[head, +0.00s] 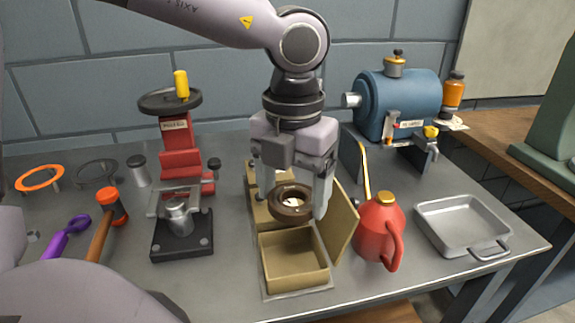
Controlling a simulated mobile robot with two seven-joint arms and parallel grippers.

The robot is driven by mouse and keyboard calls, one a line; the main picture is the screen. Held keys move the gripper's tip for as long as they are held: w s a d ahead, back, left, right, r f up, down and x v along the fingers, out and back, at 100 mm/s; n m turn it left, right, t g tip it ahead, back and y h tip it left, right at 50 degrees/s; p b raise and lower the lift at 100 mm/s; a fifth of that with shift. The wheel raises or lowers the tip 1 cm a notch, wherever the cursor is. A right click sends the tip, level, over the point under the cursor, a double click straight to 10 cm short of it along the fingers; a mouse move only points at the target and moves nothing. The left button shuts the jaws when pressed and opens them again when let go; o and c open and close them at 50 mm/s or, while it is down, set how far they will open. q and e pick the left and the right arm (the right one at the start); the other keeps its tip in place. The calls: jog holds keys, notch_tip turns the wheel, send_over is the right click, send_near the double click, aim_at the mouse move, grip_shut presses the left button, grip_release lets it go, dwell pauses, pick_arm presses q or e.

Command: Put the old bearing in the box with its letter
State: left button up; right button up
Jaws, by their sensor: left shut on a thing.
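My left gripper (291,196) points down near the middle of the bench and is shut on a brown, ring-shaped bearing (291,209). The bearing is held above a tan open box (294,274), near that box's far side. A second tan box (256,205) stands just behind, partly hidden by the gripper and bearing. A tan panel (342,219) leans at the right of the boxes. I cannot make out any letter on the boxes. My right gripper is not in view.
A red press (181,168) stands on the left, with a hammer (111,208) and purple tool (68,238) beside it. A red oil can (380,232) stands right of the boxes, then a metal tray (462,225). A blue motor casing (399,103) stands behind.

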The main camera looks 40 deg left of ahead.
pick_arm(q)
notch_tip(320, 180, down, 7)
jog(key=b, duration=0.4)
jog(key=shift+r+b, duration=0.1)
jog(key=shift+b, duration=0.3)
jog(key=shift+f+b, duration=0.6)
jog(key=shift+b, duration=0.15)
jog(key=shift+f+b, duration=0.25)
jog(key=shift+b, duration=0.1)
jog(key=shift+f, duration=0.2)
jog(key=shift+b, duration=0.3)
